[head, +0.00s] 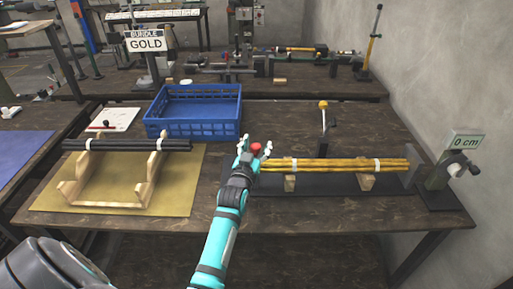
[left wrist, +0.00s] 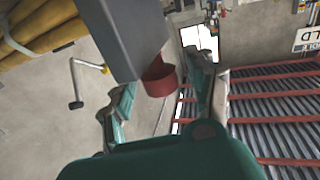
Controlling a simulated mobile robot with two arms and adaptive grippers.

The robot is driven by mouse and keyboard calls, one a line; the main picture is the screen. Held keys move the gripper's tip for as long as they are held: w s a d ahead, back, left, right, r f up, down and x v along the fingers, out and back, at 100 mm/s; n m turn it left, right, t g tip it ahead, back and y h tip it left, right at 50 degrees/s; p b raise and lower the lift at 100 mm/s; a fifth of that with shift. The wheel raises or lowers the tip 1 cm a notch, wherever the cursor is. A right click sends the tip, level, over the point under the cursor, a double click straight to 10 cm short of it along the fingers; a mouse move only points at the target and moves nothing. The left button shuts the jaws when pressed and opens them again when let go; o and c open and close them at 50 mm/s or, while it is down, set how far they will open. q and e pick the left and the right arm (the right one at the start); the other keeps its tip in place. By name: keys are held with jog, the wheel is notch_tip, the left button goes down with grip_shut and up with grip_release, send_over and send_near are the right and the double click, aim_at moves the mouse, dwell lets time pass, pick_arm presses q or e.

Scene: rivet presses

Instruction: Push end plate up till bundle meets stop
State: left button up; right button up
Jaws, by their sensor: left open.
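A bundle of gold rods (head: 335,164) with white bands lies level on two wooden rests at the right of the table. Its right end is at or very near the grey stop plate (head: 412,163); I cannot tell if they touch. At its left end my left gripper (head: 251,149) is open around a red knob (head: 257,150). In the left wrist view the red knob (left wrist: 160,80) sits on the grey end plate (left wrist: 127,35), between the open fingers (left wrist: 160,105). The gold bundle (left wrist: 40,25) shows at upper left there. My right gripper is not in view.
A "0 cm" sign (head: 467,142) stands at the right by the wall. A blue crate (head: 193,128) is behind the gripper. A wooden cradle with black tubes (head: 127,145) stands at left on a yellow mat (head: 190,190). An upright lever (head: 323,115) rises behind the bundle.

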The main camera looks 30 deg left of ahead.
pick_arm(q)
jog(key=v, duration=1.2)
jog(key=shift+d, duration=0.1)
jog(key=s+d+f+m+g+h, duration=0.4)
jog(key=s+d+f+g, duration=0.3)
jog(key=s+d+f, duration=0.15)
jog(key=s+d+f+m+g+h, duration=0.1)
jog(key=s+d+f+g, duration=0.15)
jog(key=s, duration=0.55)
jog(key=s+d+f+g, duration=0.1)
jog(key=s+f+g, duration=0.1)
jog(key=s+g, duration=0.35)
jog(key=s+f, duration=0.2)
jog(key=f, duration=1.1)
jog(key=s+f, duration=0.2)
jog(key=f, duration=1.1)
jog(key=s+a+f+g, duration=0.1)
jog(key=s+a+f, duration=0.2)
jog(key=s+f, duration=1.3)
jog(key=shift+s+f+m, duration=0.3)
jog(key=shift+m, duration=0.1)
